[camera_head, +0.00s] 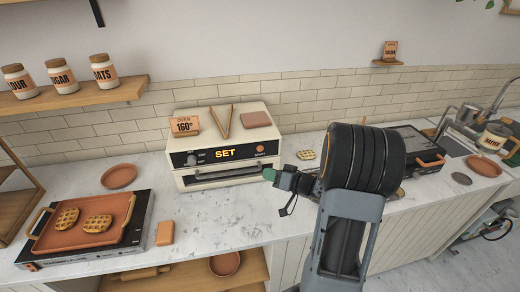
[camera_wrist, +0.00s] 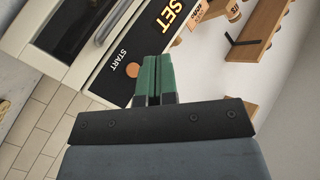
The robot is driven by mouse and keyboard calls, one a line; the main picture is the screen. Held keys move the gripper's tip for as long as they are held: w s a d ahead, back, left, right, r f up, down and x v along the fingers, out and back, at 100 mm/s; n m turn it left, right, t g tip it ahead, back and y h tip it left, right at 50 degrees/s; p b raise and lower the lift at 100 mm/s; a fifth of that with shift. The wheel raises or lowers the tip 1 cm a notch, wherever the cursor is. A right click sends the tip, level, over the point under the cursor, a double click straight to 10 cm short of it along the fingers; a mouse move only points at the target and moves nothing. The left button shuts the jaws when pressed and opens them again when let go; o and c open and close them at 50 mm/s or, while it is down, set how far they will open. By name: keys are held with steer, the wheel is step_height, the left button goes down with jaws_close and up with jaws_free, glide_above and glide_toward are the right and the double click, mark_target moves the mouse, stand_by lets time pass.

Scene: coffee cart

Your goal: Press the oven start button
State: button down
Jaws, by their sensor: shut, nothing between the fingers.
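The oven (camera_head: 222,166) is a cream countertop box with a black front panel and a lit orange "SET" display. Its start button (camera_head: 260,148) is a small orange-brown round knob at the right end of the panel. In the wrist view the start button (camera_wrist: 132,70) sits beside the word "START". My gripper (camera_head: 268,174) is shut and empty, with green fingertips in front of the oven's lower right corner, below the button. In the wrist view my gripper (camera_wrist: 152,60) shows its fingertips close beside the button in the picture; I cannot tell whether they touch the panel.
On the oven lie an "OVEN 160°" card (camera_head: 184,124), wooden tongs (camera_head: 222,121) and a pink-brown square pad (camera_head: 256,118). A tray with waffles (camera_head: 52,240) stands at left. A black appliance (camera_head: 412,146) stands at right.

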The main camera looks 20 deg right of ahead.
steer(key=shift+w, duration=0.1)
steer(key=w+d, duration=0.1)
steer(key=w, duration=0.7)
steer(key=shift+w+d+b, duration=0.2)
steer(key=shift+d+b, duration=0.2)
steer(key=shift+w+d+p, duration=0.15)
steer(key=shift+w+p, duration=0.3)
steer(key=shift+w, duration=0.35)
stand_by(2.6)
steer(key=shift+s, duration=0.8)
steer(key=shift+s+p, duration=0.1)
steer(key=shift+p, duration=0.2)
steer(key=shift+s+a+p, duration=0.2)
steer(key=shift+s, duration=0.6)
steer(key=shift+s+a+p, duration=0.15)
steer(key=shift+s+a, duration=0.1)
steer(key=shift+s, duration=0.5)
steer(key=shift+s+a+p, duration=0.2)
steer(key=shift+s, duration=0.6)
